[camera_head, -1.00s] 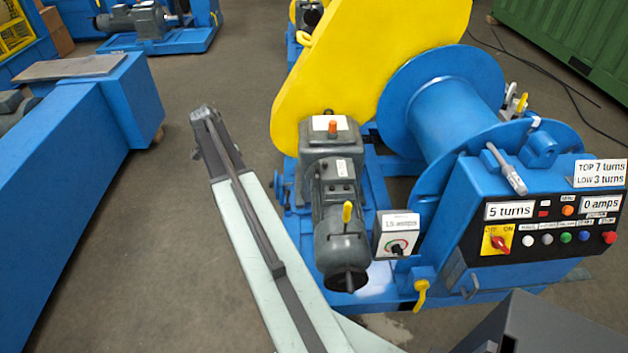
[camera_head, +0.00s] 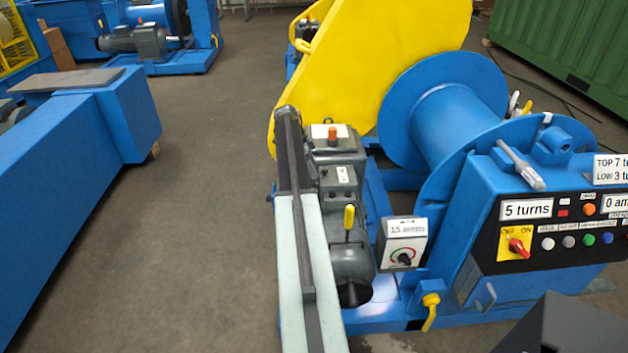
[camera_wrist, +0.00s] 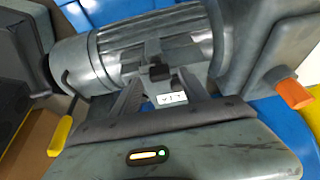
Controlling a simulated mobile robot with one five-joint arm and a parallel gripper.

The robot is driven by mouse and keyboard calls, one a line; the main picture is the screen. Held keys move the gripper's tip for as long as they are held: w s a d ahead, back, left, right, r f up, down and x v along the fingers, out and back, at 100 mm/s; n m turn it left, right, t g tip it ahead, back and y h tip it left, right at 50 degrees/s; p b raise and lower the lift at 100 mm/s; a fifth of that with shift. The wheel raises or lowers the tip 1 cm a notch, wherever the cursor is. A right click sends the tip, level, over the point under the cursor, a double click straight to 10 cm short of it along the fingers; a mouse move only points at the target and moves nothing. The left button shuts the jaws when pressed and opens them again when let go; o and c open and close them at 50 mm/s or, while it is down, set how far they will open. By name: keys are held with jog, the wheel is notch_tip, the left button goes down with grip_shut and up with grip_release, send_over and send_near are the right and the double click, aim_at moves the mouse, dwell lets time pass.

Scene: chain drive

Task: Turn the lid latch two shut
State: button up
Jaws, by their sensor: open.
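No latch is marked as lid latch two, so I cannot tell which fitting it is. The yellow chain guard (camera_head: 375,60) stands behind the grey motor (camera_head: 352,260). A yellow-handled lever (camera_head: 348,217) stands up at the motor; a yellow lever (camera_wrist: 61,135) also shows in the wrist view. Another yellow handle (camera_head: 430,308) hangs at the frame's front. My gripper (camera_wrist: 161,77) is open in the wrist view, its fingers over the motor's small labelled box (camera_wrist: 172,98). Nothing shows held. In the head view my arm's end lies beside the gearbox, its jaws not clear.
The gearbox has an orange cap (camera_head: 332,136). A small dial box (camera_head: 402,243) sits right of the motor. The control panel (camera_head: 560,228) and blue drum (camera_head: 460,120) are farther right. A blue beam (camera_head: 60,200) stands left; the floor (camera_head: 205,180) between is clear.

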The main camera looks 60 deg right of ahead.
jog(key=shift+b+x, duration=0.45)
jog(key=shift+x, duration=0.65)
jog(key=shift+r, duration=0.1)
grip_shut()
jog(key=shift+a, duration=0.15)
